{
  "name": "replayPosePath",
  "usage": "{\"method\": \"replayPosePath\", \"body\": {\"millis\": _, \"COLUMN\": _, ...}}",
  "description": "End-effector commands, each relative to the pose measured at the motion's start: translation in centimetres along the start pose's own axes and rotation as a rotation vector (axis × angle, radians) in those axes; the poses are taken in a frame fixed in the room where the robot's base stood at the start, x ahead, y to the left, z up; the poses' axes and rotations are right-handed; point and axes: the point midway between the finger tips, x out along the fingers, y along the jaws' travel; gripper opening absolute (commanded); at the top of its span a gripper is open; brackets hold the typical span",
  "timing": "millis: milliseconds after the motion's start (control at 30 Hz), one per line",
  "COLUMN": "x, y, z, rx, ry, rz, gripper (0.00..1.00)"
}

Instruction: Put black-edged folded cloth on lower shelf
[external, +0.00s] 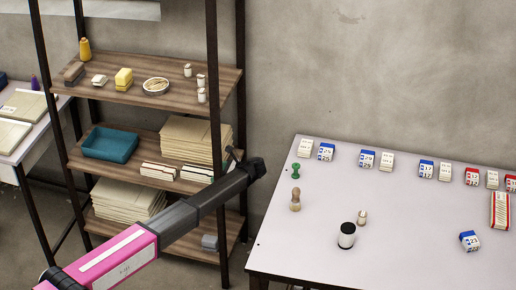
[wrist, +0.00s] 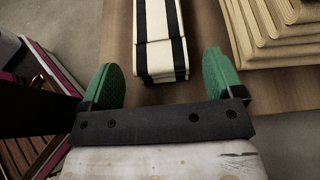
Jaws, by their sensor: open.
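In the wrist view, a cream folded cloth with black edge bands (wrist: 160,40) lies on the wooden shelf, just ahead of and between my two green fingertips. My gripper (wrist: 160,70) is open, with a gap on each side of the cloth, and holds nothing. In the external view, two small folded cloths with dark edges, one at left (external: 158,171) and one at right (external: 196,174), lie on the middle shelf near the front. My gripper (external: 230,160) is by the right end of that shelf, partly hidden by my arm. The lower shelf (external: 232,222) is below, partly behind my arm.
A tall stack of cream cloth (external: 196,140) stands behind the small cloths; a teal tray (external: 110,144) is at left. Another cloth stack (external: 125,199) and a grey block (external: 209,241) are on the lower shelf. A dark rack post (external: 214,110) stands close to my gripper.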

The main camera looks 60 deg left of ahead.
Motion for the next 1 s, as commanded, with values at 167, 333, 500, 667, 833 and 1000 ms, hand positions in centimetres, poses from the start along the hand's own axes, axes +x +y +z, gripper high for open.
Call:
{"method": "replayPosePath", "body": {"millis": 167, "x": -3.3, "y": -0.1, "z": -0.1, "rx": 0.000, "ry": 0.001, "rz": -0.001, "gripper": 0.87}}
{"method": "replayPosePath", "body": {"millis": 333, "x": -6.8, "y": -0.2, "z": 0.0, "rx": 0.000, "ry": 0.001, "rz": -0.001, "gripper": 0.87}}
{"method": "replayPosePath", "body": {"millis": 500, "x": -9.4, "y": -0.1, "z": -0.1, "rx": 0.001, "ry": 0.000, "rz": 0.000, "gripper": 0.87}}
{"method": "replayPosePath", "body": {"millis": 667, "x": -10.7, "y": -0.1, "z": 0.0, "rx": 0.001, "ry": 0.000, "rz": 0.000, "gripper": 0.87}}
{"method": "replayPosePath", "body": {"millis": 833, "x": -11.0, "y": 0.0, "z": 0.0, "rx": 0.000, "ry": 0.000, "rz": 0.001, "gripper": 0.87}}
{"method": "replayPosePath", "body": {"millis": 1000, "x": -11.0, "y": 0.0, "z": 0.0, "rx": 0.000, "ry": 0.000, "rz": 0.001, "gripper": 0.87}}
